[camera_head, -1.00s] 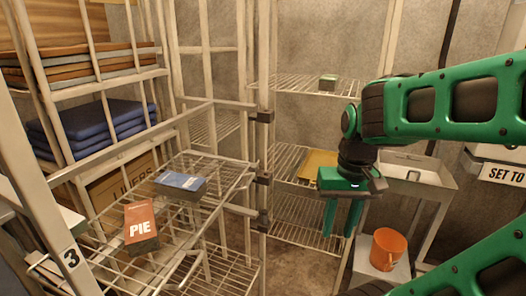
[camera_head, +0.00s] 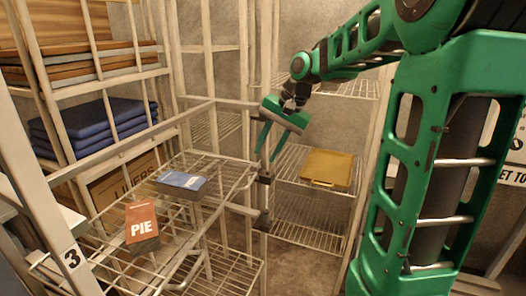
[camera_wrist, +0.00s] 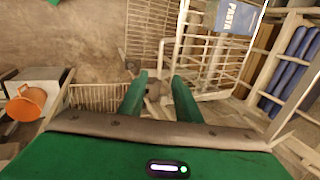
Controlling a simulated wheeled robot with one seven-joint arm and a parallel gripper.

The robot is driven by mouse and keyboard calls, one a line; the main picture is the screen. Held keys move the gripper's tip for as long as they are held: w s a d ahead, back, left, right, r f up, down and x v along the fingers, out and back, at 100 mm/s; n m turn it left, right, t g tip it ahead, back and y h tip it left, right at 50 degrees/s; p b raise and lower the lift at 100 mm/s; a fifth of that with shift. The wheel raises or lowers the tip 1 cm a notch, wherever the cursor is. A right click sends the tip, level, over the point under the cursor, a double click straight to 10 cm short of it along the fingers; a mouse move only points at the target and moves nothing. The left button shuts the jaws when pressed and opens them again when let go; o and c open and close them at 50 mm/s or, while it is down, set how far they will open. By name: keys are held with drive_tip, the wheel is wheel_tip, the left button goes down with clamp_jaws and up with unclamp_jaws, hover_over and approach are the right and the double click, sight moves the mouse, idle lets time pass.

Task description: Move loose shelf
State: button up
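The wire shelf (camera_head: 215,205) is at the left in the head view and looks tilted. A red box marked PIE (camera_head: 142,222) and a blue box (camera_head: 181,181) lie on it. In the wrist view the blue box (camera_wrist: 238,16) reads PASTA, and part of the wire rack (camera_wrist: 210,75) shows below it. My gripper (camera_head: 269,149) is open and empty, in front of the rack post, right of and above the shelf. Its fingers (camera_wrist: 160,92) are apart in the wrist view, with nothing held between them.
Blue folded stacks (camera_head: 90,128) and brown boards sit on the left rack. A yellow tray (camera_head: 327,168) lies on the back wire shelf. Open floor (camera_head: 300,262) lies centre.

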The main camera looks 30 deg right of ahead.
sight(254, 178)
drive_tip(key=shift+f, duration=0.1)
drive_tip(key=x, duration=1)
drive_tip(key=shift+w+f, duration=0.1)
drive_tip(key=shift+f, duration=0.2)
clamp_jaws()
idle(1.1)
